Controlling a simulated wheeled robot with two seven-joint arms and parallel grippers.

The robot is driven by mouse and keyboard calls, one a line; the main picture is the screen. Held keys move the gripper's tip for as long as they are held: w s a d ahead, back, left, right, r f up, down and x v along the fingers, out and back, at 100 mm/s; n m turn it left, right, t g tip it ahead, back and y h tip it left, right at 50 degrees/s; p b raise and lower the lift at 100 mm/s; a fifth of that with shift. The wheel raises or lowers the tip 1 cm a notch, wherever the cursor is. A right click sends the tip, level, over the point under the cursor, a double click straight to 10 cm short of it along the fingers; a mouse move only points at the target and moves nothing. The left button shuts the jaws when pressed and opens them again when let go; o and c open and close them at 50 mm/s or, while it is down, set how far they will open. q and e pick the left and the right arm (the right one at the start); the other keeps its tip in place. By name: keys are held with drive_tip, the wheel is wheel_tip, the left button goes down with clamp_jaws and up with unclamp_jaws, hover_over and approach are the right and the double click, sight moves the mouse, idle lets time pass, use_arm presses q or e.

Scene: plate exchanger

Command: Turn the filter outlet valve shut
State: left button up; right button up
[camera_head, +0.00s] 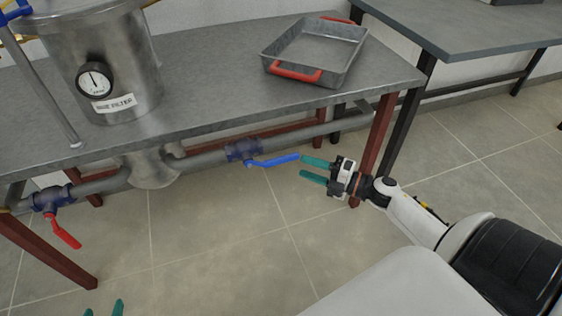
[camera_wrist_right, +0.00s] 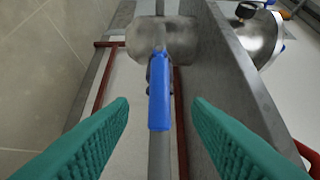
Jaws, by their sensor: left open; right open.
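A steel filter vessel (camera_head: 118,62) with a dial gauge and a label stands on the bench. A pipe runs below the bench top. On it, right of the vessel, is a blue valve (camera_head: 242,150) with a blue lever (camera_head: 272,161) pointing right, roughly along the pipe. A second valve (camera_head: 52,198) at the left has a red lever (camera_head: 65,232) hanging down. My right gripper (camera_head: 308,168) is open beside the blue lever's free end. In the right wrist view the lever (camera_wrist_right: 159,95) lies between the spread fingers, apart from both. My left gripper's teal fingertips (camera_head: 103,308) show open at the bottom edge.
A grey metal tray with red handles (camera_head: 314,50) sits on the bench top (camera_head: 215,85). A red-brown bench leg (camera_head: 377,130) stands close behind my right gripper. Another table (camera_head: 470,40) is at the right. The tiled floor in front is clear.

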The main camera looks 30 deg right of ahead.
sight(288, 161)
drive_tip(key=b+x, duration=0.1)
drive_tip(key=x, duration=0.5)
drive_tip(key=shift+w, duration=0.2)
use_arm(q)
drive_tip(key=shift+w+d+r+t+h, duration=0.15)
drive_tip(key=shift+w+d+r+t, duration=0.1)
drive_tip(key=shift+w+r+t, duration=0.3)
drive_tip(key=shift+w+d+r+t+h, duration=0.1)
drive_tip(key=shift+w+d+r+t, duration=0.1)
drive_tip(key=shift+w+r+t, duration=0.4)
drive_tip(key=shift+w+d+r+t+h, duration=0.2)
drive_tip(key=shift+r+t, duration=0.25)
drive_tip(key=shift+r, duration=0.35)
use_arm(e)
drive_tip(key=shift+x, duration=0.75)
drive_tip(key=shift+c, duration=0.5)
clamp_jaws()
